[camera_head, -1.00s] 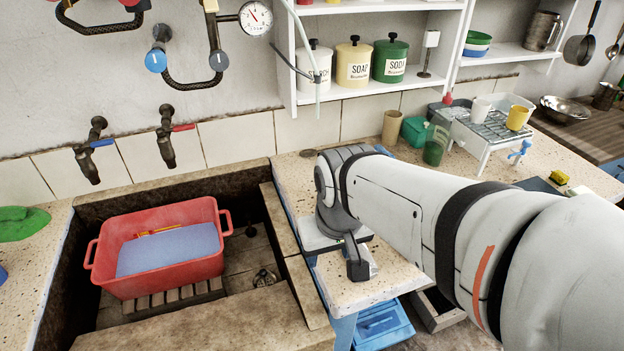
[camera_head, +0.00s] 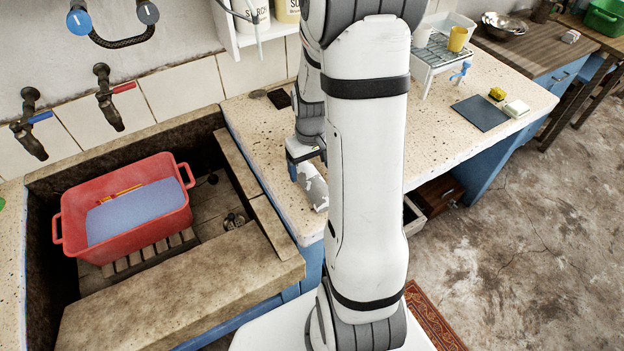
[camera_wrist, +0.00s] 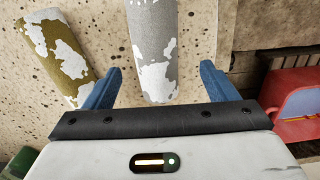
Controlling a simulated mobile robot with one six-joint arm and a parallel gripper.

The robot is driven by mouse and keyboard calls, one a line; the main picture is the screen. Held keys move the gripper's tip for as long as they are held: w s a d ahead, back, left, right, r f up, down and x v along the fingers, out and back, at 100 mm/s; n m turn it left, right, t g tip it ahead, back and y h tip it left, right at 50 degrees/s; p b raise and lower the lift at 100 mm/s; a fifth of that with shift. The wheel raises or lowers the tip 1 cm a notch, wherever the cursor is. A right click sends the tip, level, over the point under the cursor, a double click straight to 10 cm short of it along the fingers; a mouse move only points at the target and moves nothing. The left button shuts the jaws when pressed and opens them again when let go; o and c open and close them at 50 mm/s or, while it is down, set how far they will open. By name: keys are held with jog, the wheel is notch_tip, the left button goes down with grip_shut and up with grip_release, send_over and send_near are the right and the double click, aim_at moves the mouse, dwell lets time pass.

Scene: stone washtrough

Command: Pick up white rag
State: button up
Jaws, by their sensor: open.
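No plainly white rag shows. In the wrist view, a grey roll with white patches (camera_wrist: 155,45) lies on the speckled counter, its near end between my spread fingers. A similar olive roll with white patches (camera_wrist: 58,50) lies beyond the left finger. My gripper (camera_wrist: 158,86) is open, with blue fingertips on either side of the grey roll's end; I cannot tell whether they touch it. In the head view, my gripper (camera_head: 306,168) points down over the counter beside a white-patched roll (camera_head: 314,188) near the front edge. My arm hides part of this area.
A red tub (camera_head: 122,215) with bluish water sits in the stone trough (camera_head: 215,275) at left. A dark mat (camera_head: 480,112), yellow sponge (camera_head: 497,93) and pale block (camera_head: 516,108) lie at right. A drying rack (camera_head: 436,50) stands behind. The right counter is mostly clear.

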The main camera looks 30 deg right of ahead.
aim_at(313, 179)
jog(key=f, duration=0.3)
jog(key=f+p, duration=0.1)
jog(key=f, duration=0.2)
jog(key=shift+s+d+f, duration=0.2)
jog(key=shift+f, duration=0.05)
jog(key=c, duration=1.2)
